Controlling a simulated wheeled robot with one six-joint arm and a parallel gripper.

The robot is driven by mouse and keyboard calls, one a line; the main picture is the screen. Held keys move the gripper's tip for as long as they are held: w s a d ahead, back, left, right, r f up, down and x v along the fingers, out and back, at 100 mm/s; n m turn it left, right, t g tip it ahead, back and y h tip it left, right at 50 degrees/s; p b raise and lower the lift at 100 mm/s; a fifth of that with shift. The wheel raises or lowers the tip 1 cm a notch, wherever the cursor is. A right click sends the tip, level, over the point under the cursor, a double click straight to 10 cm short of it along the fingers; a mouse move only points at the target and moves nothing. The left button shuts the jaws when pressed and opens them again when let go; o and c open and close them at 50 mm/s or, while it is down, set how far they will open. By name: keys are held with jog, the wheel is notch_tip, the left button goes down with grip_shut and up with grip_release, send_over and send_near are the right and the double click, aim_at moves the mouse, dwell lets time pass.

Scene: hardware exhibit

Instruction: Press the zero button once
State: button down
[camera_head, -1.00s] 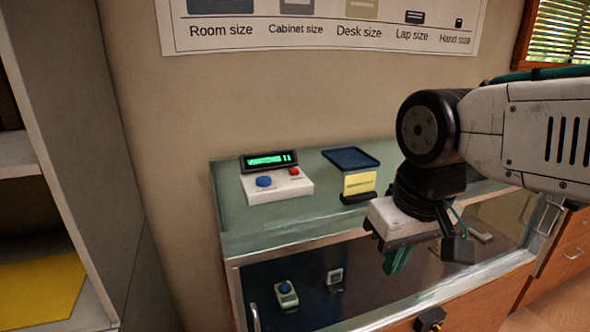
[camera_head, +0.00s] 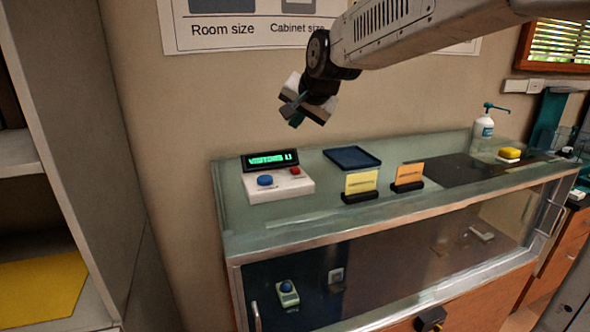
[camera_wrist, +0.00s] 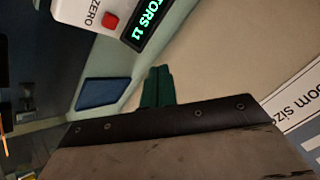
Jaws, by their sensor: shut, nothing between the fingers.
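A white counter box (camera_head: 278,185) stands on the left end of the glass display case. It has a large blue button (camera_head: 265,180), a small red button (camera_head: 295,171) and a green-lit display (camera_head: 270,160) at its back. In the wrist view the red button (camera_wrist: 110,21) has the word ZERO beside it, and the lit display (camera_wrist: 147,22) reads "...TORS 11". My gripper (camera_head: 295,122) is in the air above and slightly right of the box, tilted, touching nothing. Its green fingers (camera_wrist: 158,87) are together and empty in the wrist view.
A dark blue tray (camera_head: 352,158) lies right of the box. A yellow card (camera_head: 361,182) and an orange card (camera_head: 409,174) stand in black holders. A pump bottle (camera_head: 483,127) and a yellow block (camera_head: 509,154) are farther right. A green device (camera_head: 287,293) is inside the case.

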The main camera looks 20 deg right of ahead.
jog(key=shift+f, duration=0.1)
send_over(297, 175)
jog(key=shift+f, duration=4.35)
jog(key=shift+f, duration=0.1)
jog(key=shift+f, duration=0.35)
jog(key=shift+f, duration=0.45)
jog(key=shift+r, duration=0.9)
